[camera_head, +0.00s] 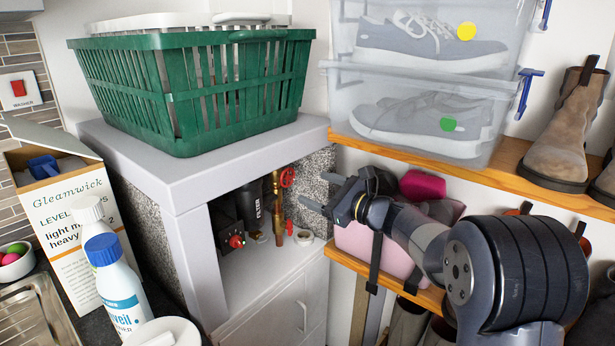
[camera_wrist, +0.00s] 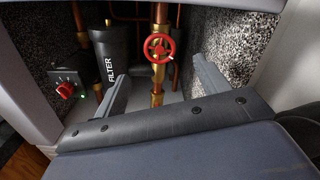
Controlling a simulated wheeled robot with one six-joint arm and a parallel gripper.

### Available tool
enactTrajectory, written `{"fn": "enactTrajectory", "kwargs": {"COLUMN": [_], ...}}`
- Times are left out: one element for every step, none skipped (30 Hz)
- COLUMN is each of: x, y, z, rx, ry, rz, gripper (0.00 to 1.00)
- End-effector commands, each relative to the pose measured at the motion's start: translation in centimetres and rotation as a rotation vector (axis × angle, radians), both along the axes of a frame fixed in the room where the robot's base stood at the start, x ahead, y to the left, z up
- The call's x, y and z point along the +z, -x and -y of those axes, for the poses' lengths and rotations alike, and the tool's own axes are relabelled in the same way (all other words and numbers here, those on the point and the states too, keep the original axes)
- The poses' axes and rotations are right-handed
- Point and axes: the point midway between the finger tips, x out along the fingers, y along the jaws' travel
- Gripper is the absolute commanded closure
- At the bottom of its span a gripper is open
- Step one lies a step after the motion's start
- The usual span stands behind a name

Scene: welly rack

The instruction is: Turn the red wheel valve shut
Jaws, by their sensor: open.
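The red wheel valve (camera_wrist: 159,48) sits on a vertical brass pipe (camera_wrist: 157,86) inside the open cupboard space. In the head view the red wheel (camera_head: 287,176) shows near the back of that space, left of my gripper. My gripper (camera_head: 322,194) is open and empty in front of the opening, with its fingers pointing left towards the pipes. In the wrist view my gripper's two fingers (camera_wrist: 163,92) stand wide apart, with the wheel beyond and above them, between them in the picture. Nothing touches the wheel.
A black filter cylinder (camera_wrist: 111,62) and a box with a red knob (camera_wrist: 65,89) stand left of the pipe. A roll of tape (camera_head: 304,237) lies on the cupboard floor. A green basket (camera_head: 190,90) stands on top. A wooden shelf (camera_head: 480,168) is at the right.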

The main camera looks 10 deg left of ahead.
Motion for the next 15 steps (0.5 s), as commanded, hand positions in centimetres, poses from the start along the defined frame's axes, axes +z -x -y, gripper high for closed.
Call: {"fn": "enactTrajectory", "kwargs": {"x": [0.1,0.1,0.2,0.1,0.1,0.2,0.2,0.2,0.2,0.2,0.2,0.1,0.2,0.2,0.1], "y": [-0.3,-0.5,-0.9,-1.1,-1.5,-1.9,-2.2,-2.5,-2.9,-3.2,-3.4,-3.8,-4.0,-4.2,-4.4], "z": [-0.6,-1.0,-1.6,-2.1,-2.6,-3.3,-3.8,-4.4,-5.0,-5.5,-5.9,-6.5,-6.8,-7.1,-7.5], "rx": [0.002,0.003,0.003,0.004,0.003,0.003,0.003,0.003,0.002,0.002,0.002,0.002,0.001,0.001,0.001], "ry": [0.0,-0.001,-0.001,0.0,0.0,-0.001,-0.001,-0.001,-0.001,-0.001,-0.001,-0.001,-0.001,-0.001,-0.001], "rz": [-0.002,-0.003,-0.002,-0.003,-0.004,-0.003,-0.004,-0.004,-0.004,-0.004,-0.004,-0.004,-0.003,-0.003,-0.004], "gripper": [0.29,0.29,0.29,0.29,0.29,0.29,0.29,0.29,0.29,0.29,0.29,0.29,0.29,0.29,0.29]}}
